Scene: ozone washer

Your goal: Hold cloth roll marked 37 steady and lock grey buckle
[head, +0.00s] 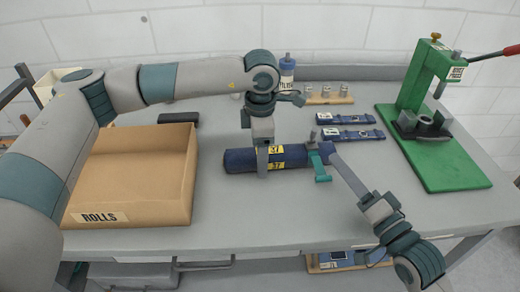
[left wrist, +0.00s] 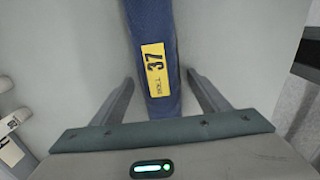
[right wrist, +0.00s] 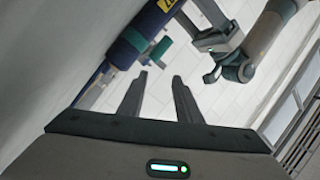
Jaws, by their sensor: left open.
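The blue cloth roll (head: 234,160) lies on the table, its yellow label reading 37. The label also shows in the left wrist view (left wrist: 154,70). My left gripper (head: 264,165) is open over the roll, one finger on each side, apart from it in the left wrist view (left wrist: 160,80). A small grey piece (head: 312,143), seemingly the buckle, and a teal piece (head: 322,172) are at the roll's right end; whether it is locked I cannot tell. My right gripper (right wrist: 160,76) is open and empty to the right of that end. The teal piece also shows in the right wrist view (right wrist: 160,52).
A tan box marked ROLLS (head: 130,205) stands left. Two blue strapped pieces (head: 350,135) lie behind the roll, with a bottle (head: 287,72) and a wooden block of small metal parts (head: 325,99). A green press (head: 440,160) stands right. The front table is clear.

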